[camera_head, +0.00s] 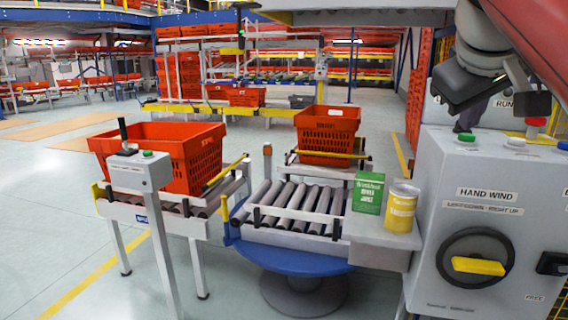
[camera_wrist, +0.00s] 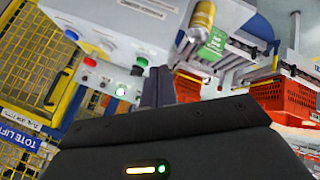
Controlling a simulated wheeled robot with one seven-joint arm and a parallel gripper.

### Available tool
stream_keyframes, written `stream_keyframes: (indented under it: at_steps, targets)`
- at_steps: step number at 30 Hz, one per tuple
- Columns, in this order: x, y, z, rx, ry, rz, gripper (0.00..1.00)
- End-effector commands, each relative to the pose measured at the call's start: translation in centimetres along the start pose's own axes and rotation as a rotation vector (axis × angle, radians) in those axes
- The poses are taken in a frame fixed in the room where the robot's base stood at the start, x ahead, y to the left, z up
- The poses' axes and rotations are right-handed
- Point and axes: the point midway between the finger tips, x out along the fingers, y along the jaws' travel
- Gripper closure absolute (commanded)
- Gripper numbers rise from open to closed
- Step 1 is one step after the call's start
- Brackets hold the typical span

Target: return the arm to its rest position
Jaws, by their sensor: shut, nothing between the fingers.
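My gripper (camera_head: 462,92) hangs at the upper right of the head view, in front of the grey control cabinet (camera_head: 440,220) and above its top. In the wrist view the dark fingers of my gripper (camera_wrist: 157,84) stand together at the middle, shut with nothing between them. My arm comes in from the top right corner of the head view and is partly cut off by the frame. The gripper appears clear of the cabinet; the exact gap is hard to tell.
A green box (camera_head: 368,192) and a yellow can (camera_head: 401,206) stand on the ledge left of the cabinet. Buttons (camera_head: 515,142) top the cabinet. Orange totes (camera_head: 180,150) (camera_head: 327,134) sit on roller conveyors. A lever post (camera_head: 150,185) stands at left. Open floor lies at far left.

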Motion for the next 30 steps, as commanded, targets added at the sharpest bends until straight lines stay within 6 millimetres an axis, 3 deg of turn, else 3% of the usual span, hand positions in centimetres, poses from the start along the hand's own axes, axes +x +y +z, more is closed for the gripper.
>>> stream_keyframes:
  at_steps: [8,14,17,24,30]
  targets:
    - [2.6,-3.2,2.6,0.013,-0.001,-0.088,1.00]
    - [5.3,-7.9,6.3,0.042,-0.009,-0.184,1.00]
    - [7.1,-11.8,9.5,0.074,-0.020,-0.248,1.00]
    - [11.6,-21.7,19.0,0.199,-0.079,-0.363,1.00]
    - [13.8,-26.0,24.1,0.276,-0.121,-0.391,1.00]
